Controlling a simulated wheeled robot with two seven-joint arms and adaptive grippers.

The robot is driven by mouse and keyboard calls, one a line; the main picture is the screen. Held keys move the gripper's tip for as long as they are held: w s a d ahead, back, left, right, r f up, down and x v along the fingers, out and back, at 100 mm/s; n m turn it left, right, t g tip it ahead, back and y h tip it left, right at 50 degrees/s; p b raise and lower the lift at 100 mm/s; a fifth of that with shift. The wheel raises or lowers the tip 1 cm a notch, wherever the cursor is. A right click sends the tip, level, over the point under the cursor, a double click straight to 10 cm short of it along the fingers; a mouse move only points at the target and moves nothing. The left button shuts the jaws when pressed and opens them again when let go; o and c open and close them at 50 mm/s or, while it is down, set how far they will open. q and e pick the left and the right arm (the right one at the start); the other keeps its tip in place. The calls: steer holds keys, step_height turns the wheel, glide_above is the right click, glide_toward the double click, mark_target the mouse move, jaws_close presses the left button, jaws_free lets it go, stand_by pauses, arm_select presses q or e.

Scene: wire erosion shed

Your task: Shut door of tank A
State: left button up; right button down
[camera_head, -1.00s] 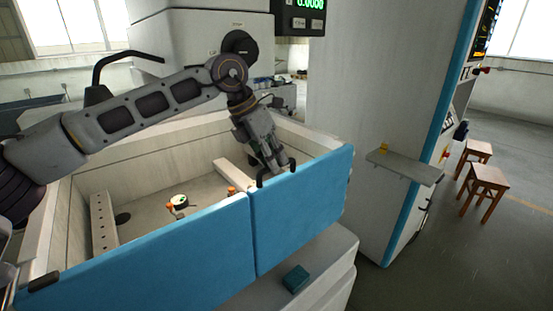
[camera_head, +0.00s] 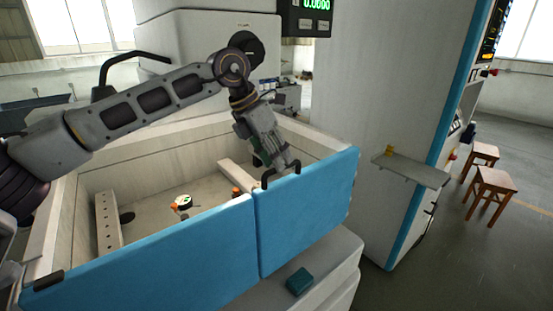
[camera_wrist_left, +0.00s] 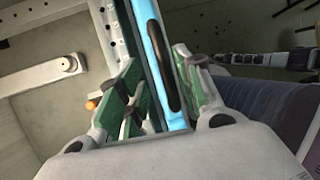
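The front of tank A has two blue panels. The right blue door panel (camera_head: 308,215) carries a black bar handle (camera_head: 281,174) at its top edge. It stands upright beside the left blue panel (camera_head: 150,255), a narrow dark seam between them. My left gripper (camera_head: 283,163) is at the handle, pointing down. In the left wrist view, its green-padded fingers (camera_wrist_left: 160,95) stand apart, either side of the blue door edge (camera_wrist_left: 152,45) and the black handle (camera_wrist_left: 167,60). I see no clear grip on the handle. My right gripper is not in view.
The open tank holds a perforated bar (camera_head: 107,222) and a small round fixture (camera_head: 182,202). A teal block (camera_head: 299,281) lies on the ledge below the door. A grey shelf (camera_head: 410,170) juts from the cabinet at right. Wooden stools (camera_head: 490,183) stand beyond.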

arm_select(q)
steer(key=v, duration=1.1)
steer(key=shift+f, duration=0.1)
